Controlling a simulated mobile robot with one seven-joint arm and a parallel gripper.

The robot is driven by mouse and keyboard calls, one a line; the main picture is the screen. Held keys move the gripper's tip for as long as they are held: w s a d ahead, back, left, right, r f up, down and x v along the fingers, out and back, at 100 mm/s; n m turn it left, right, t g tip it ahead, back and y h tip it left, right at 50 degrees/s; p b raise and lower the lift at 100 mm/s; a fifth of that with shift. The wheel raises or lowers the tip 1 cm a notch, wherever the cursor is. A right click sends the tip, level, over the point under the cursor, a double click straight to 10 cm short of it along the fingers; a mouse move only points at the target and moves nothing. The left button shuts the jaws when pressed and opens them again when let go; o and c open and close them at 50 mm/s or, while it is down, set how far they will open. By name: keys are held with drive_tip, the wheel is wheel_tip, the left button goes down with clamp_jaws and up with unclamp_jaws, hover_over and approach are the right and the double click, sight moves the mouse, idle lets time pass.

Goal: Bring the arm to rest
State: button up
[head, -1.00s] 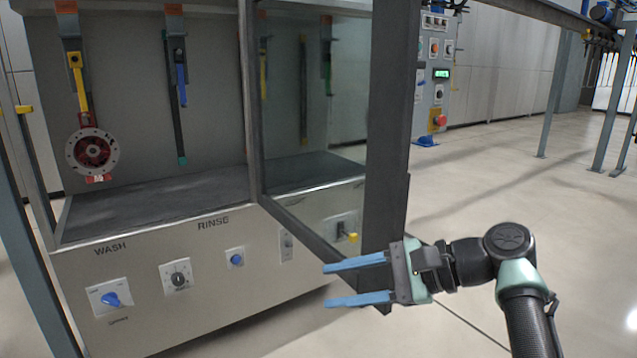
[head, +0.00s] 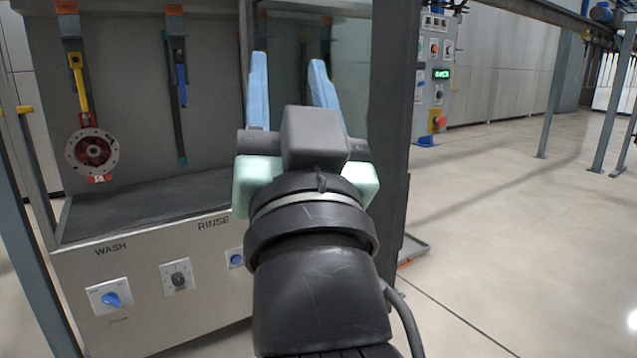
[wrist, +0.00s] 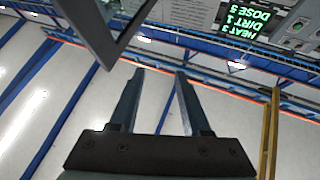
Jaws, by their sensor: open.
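My gripper (head: 291,90) is raised in front of the wash cabinet in the head view, its two blue fingers pointing up and apart. Nothing is between them. My wrist and forearm fill the lower middle of that view and hide part of the cabinet front and its glass panel. In the wrist view my gripper (wrist: 157,85) is also open and empty, with pale wall and blue beams beyond the fingers.
The wash cabinet (head: 150,265) has knobs on its front. A yellow hook (head: 78,80) holds a red and grey wheel (head: 92,152); a blue hook (head: 181,75) hangs beside it. A dark post (head: 392,110) stands close right of my gripper. A control box (head: 434,80) stands behind.

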drive_tip(key=s+d+r+t+h, duration=0.2)
drive_tip(key=s+r+t+h, duration=0.15)
drive_tip(key=s, duration=0.55)
wheel_tip(320, 180, up, 24)
drive_tip(key=p, duration=2.3)
drive_tip(key=shift+w+d+p, duration=0.15)
drive_tip(key=shift+p, duration=0.15)
